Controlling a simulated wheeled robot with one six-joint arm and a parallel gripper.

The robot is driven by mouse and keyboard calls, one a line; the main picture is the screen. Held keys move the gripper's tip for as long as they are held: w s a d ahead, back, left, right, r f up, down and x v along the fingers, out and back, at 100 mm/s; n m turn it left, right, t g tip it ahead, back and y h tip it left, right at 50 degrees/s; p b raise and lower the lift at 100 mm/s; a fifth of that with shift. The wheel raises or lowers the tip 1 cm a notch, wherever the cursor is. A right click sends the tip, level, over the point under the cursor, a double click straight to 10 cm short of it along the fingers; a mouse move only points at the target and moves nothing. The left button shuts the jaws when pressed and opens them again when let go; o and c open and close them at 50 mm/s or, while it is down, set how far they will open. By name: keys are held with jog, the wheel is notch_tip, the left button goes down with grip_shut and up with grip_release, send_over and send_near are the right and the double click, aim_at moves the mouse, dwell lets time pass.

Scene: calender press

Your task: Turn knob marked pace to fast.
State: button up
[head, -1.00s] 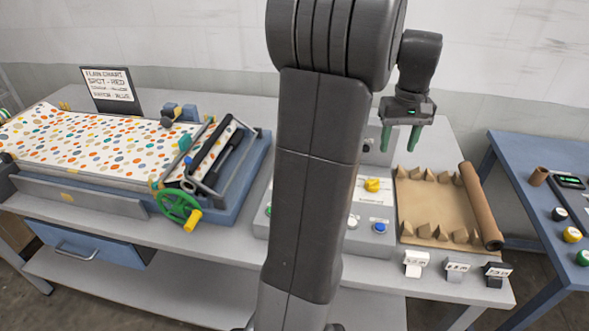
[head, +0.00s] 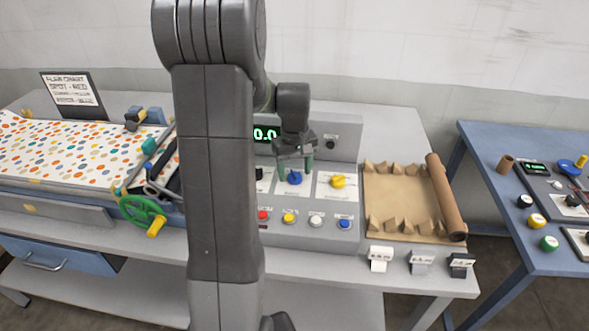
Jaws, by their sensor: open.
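The grey control panel (head: 345,208) stands on the table right of my arm. A blue knob (head: 294,178), a yellow knob (head: 338,181) and a black knob (head: 259,174) sit on its sloping face, over white label plates. The print is too small to read, so I cannot tell which is marked pace. My gripper (head: 295,172) is open and points down at the blue knob, with its green fingers on either side of it in the picture. I cannot tell whether they touch it. My arm hides the panel's left part.
Red, yellow, white and blue buttons (head: 344,222) line the panel's front. A black knob (head: 330,144) and a lit display (head: 265,134) are on its upright back. A brown sheet with a roll (head: 447,200) lies right. A green handwheel (head: 142,212) stands left.

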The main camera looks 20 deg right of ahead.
jog(key=shift+f, duration=0.25)
jog(key=c, duration=1)
jog(key=shift+m, duration=0.3)
jog(key=m, duration=1.1)
jog(key=shift+b, duration=0.4)
jog(key=shift+m, duration=0.4)
